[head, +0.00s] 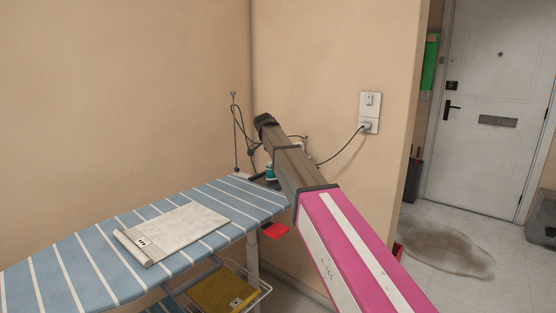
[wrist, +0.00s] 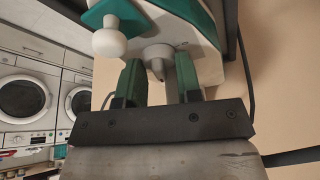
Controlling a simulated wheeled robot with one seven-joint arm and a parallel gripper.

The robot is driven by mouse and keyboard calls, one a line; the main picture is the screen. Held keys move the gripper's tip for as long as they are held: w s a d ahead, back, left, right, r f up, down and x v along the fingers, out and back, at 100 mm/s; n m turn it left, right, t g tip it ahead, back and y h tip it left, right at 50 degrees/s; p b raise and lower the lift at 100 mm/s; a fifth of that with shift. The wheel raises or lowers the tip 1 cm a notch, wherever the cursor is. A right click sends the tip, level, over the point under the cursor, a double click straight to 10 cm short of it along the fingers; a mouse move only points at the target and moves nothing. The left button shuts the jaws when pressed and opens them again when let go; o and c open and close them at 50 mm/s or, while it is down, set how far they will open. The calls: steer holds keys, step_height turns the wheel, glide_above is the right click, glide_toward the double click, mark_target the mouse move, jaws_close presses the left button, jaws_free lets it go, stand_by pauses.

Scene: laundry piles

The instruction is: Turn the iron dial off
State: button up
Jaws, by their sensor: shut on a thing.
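The iron (wrist: 205,35), white and teal, fills the top of the wrist view. Its grey dial (wrist: 157,54) sticks out between the two green-padded fingers of my gripper (wrist: 160,78). The gripper is shut on this dial, with a finger on either side. The dial's marking cannot be read. A white round knob (wrist: 110,43) on a teal part lies just left of the fingers. In the head view only a small teal piece of the iron (head: 270,172) shows at the board's far end; my arm hides the rest and the gripper.
A blue striped ironing board (head: 90,247) holds a folded pale cloth (head: 180,227). A cord runs to the wall outlet (head: 369,113). A yellow cloth (head: 222,293) lies on the rack below. Washing machines (wrist: 25,100) stand left in the wrist view.

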steer(key=n+t+y, duration=0.1)
steer(key=n, duration=0.2)
steer(key=n+y, duration=0.1)
steer(key=n, duration=0.3)
steer(key=shift+s+d+t, duration=0.1)
steer(key=shift+d+t, duration=0.05)
steer(key=shift+t, duration=0.25)
steer(key=n+y, duration=0.1)
steer(key=n, duration=0.2)
steer(key=n+y, duration=0.1)
steer(key=n, duration=0.2)
steer(key=shift+n+y, duration=0.3)
steer(key=o, duration=0.6)
